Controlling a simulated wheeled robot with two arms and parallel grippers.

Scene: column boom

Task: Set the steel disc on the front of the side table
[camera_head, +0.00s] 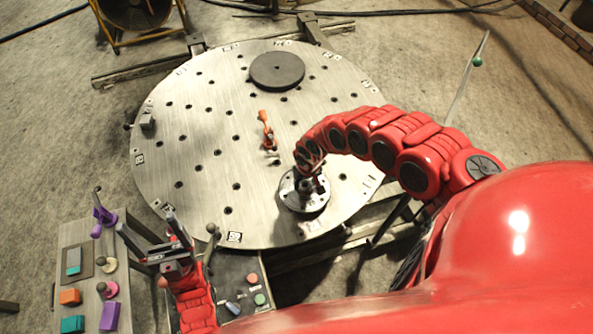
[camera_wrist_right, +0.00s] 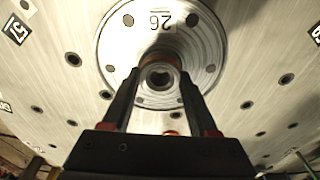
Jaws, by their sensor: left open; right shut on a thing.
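The steel disc (camera_head: 290,197) is a flat grey round plate with holes around its rim and a raised middle hub. It is at the near right part of the big round table; I cannot tell whether it touches the top. In the right wrist view the disc (camera_wrist_right: 193,52) bears the number 26. My right gripper (camera_head: 313,186) is shut on its hub (camera_wrist_right: 160,75) from above. The side table (camera_head: 92,306) is at the lower left. My left gripper (camera_head: 145,220) is open and empty, just right of the side table.
The round table (camera_head: 190,205) carries a dark disc (camera_head: 277,70), an orange-handled clamp (camera_head: 266,130) and many holes. The side table holds purple, teal, orange and pink items, with little bare room. A control box (camera_head: 240,283) stands right of my left gripper.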

